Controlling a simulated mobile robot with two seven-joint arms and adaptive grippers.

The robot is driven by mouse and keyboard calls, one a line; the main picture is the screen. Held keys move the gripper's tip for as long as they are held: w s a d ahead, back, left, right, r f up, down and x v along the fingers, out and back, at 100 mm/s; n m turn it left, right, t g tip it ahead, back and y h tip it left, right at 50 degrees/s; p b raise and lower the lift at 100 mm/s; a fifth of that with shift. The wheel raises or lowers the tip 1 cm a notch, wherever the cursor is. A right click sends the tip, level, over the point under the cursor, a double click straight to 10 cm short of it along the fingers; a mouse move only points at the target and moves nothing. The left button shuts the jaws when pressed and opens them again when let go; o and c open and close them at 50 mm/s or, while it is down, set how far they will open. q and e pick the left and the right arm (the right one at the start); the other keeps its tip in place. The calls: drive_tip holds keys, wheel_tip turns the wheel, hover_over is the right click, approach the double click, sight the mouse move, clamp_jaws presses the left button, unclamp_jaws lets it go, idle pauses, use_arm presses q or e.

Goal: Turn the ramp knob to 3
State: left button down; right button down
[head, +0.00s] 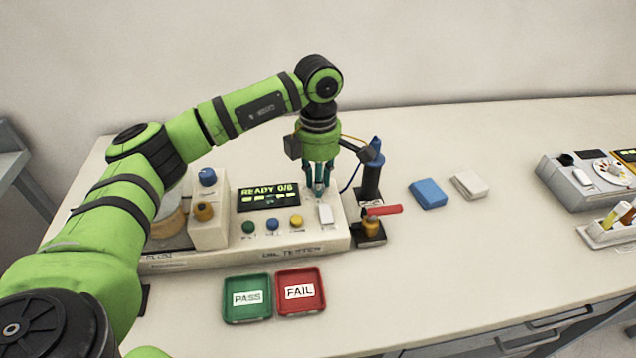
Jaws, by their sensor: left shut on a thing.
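The oil tester (290,240) is a cream console with a lit display (268,196) reading "READY 0/6". My left gripper (319,192) points straight down at the panel just right of the display. Its fingers are shut on a small part there, which I take to be the ramp knob. The fingers hide that part, so its pointer and scale cannot be read. A white rocker or key (325,213) sits just in front of the fingers. My right gripper is not in view.
Green (248,227), blue (272,224) and yellow (296,221) buttons line the console front. A red-handled valve (381,211) and dark blue-topped post (372,177) stand close right. PASS (247,314) and FAIL (301,307) trays lie in front.

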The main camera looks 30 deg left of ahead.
use_arm(q)
drive_tip(key=shift+m, duration=0.3)
drive_tip(key=c, duration=1.1)
unclamp_jaws()
drive_tip(key=shift+o, duration=0.2)
wheel_tip(320, 180, up, 12)
drive_tip(key=shift+w, duration=0.15)
